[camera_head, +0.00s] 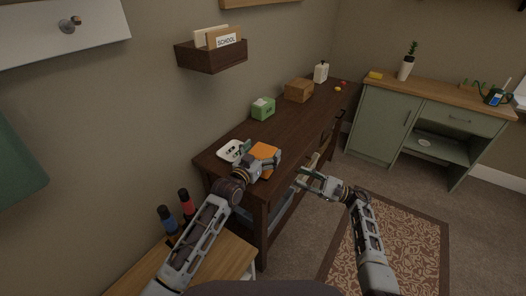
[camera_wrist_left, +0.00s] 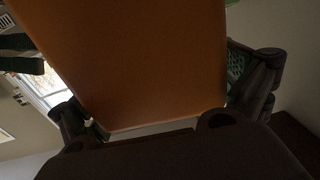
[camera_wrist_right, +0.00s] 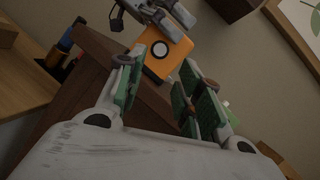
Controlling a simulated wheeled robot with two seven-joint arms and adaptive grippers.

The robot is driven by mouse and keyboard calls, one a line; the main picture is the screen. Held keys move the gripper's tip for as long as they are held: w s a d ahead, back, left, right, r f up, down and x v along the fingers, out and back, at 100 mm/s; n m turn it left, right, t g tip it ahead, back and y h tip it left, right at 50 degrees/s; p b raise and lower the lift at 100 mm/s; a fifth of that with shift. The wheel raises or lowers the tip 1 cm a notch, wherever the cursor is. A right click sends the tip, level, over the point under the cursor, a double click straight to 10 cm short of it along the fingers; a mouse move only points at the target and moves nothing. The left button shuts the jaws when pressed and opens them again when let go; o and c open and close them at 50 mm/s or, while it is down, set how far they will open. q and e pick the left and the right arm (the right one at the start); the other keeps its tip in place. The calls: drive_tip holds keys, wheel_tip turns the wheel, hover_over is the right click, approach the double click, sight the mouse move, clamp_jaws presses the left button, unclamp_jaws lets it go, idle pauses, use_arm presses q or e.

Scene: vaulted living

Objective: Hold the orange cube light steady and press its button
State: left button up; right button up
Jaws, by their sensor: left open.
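The orange cube light (camera_head: 264,151) sits at the near end of the dark desk. My left gripper (camera_head: 260,160) is open around it, one finger on either side. In the left wrist view the cube's orange face (camera_wrist_left: 150,60) fills the space between the fingers; whether they touch it is unclear. In the right wrist view the cube (camera_wrist_right: 174,66) shows a round pale button (camera_wrist_right: 159,50) with a dark ring. My right gripper (camera_head: 301,178) is open and empty, off the desk's front edge. Its green-padded fingers (camera_wrist_right: 162,95) point towards the cube, apart from it.
On the dark desk (camera_head: 235,136) are a white tray (camera_head: 226,153), a green tissue box (camera_head: 263,108) and a brown box (camera_head: 299,90). Red and blue bottles (camera_head: 185,202) stand at the near left. A patterned rug (camera_head: 410,240) lies on the floor.

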use_arm(q)
drive_tip(key=shift+c, duration=0.3)
drive_tip(key=c, duration=1)
use_arm(e)
clamp_jaws()
drive_tip(key=shift+s, duration=0.1)
idle(0.4)
